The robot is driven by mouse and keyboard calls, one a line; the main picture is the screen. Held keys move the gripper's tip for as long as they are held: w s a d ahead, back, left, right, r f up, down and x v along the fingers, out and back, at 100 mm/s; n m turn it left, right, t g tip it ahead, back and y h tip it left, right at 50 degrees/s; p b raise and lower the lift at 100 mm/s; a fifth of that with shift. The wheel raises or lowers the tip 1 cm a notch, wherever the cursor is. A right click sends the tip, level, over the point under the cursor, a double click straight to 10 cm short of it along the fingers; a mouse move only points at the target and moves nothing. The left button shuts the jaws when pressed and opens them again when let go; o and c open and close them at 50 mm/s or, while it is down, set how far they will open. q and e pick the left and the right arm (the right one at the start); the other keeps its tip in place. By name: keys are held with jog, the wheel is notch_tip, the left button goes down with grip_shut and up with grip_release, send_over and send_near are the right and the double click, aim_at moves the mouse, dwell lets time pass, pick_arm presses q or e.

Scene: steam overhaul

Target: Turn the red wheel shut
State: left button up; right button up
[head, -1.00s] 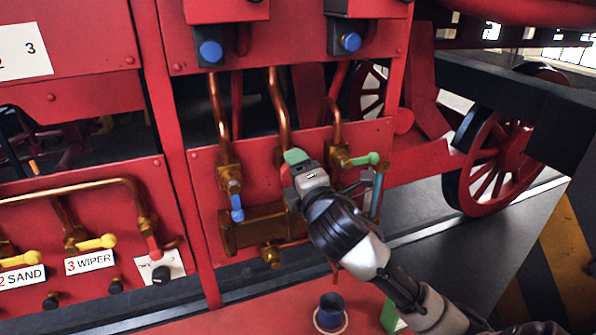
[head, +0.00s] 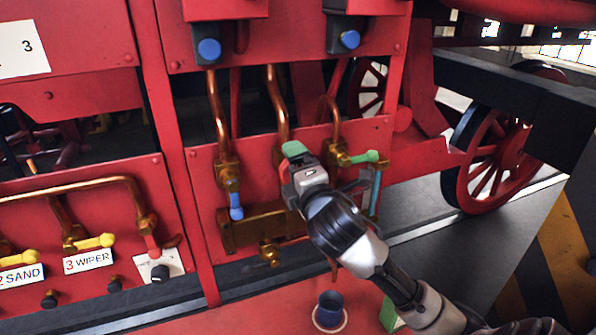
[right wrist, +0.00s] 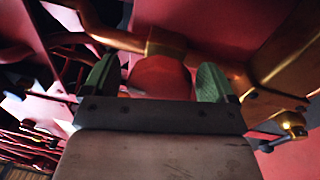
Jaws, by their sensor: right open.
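A rounded red part (right wrist: 158,76), which looks like the red wheel, shows in the right wrist view below a brass collar on a copper pipe. My right gripper (right wrist: 156,82) has its two green-tipped fingers apart, one on each side of this red part. I cannot tell whether they touch it. In the head view my right gripper (head: 294,150) is at the middle pipe of the red valve panel (head: 202,178), and the gripper and wrist hide the wheel there. My left gripper is not in view.
A dark blue cup (head: 330,308) stands on the red surface lower down.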

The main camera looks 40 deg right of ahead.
jog(key=r+p+v, duration=0.1)
jog(key=p+v, duration=0.4)
jog(key=v, duration=0.5)
jog(key=shift+s+f, duration=0.4)
jog(key=shift+f, duration=0.1)
jog(key=shift+a, duration=0.1)
